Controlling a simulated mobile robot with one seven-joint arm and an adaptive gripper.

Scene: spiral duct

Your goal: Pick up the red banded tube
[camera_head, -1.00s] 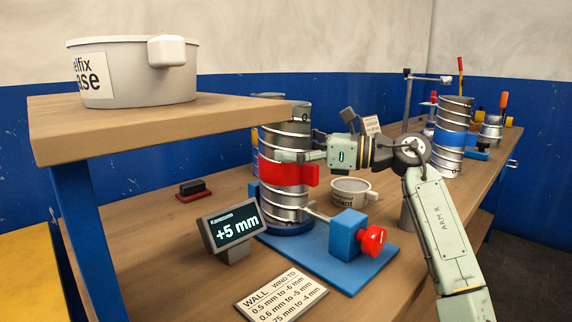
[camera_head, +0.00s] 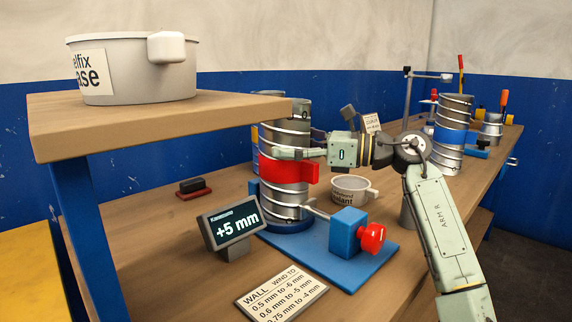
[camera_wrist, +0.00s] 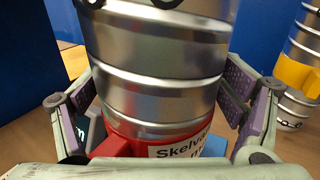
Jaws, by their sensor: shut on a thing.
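The red banded tube (camera_head: 285,205) is a silver spiral-ribbed duct with a red band around its middle. It stands upright on a round blue base on the blue plate. My gripper (camera_head: 298,146) reaches in from the right and is shut on the tube just above the red band. In the wrist view the tube (camera_wrist: 160,90) fills the middle, with finger pads against its left and right sides. Part of the red band and its printed label show at the bottom there. The far finger is partly hidden by the tube in the head view.
A blue block with a red knob (camera_head: 371,238) and a display reading +5 mm (camera_head: 232,224) stand close to the tube. A raised wooden shelf (camera_head: 160,125) is at the left. A grey cup (camera_head: 352,189) sits behind. A blue banded tube (camera_head: 455,137) stands farther right.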

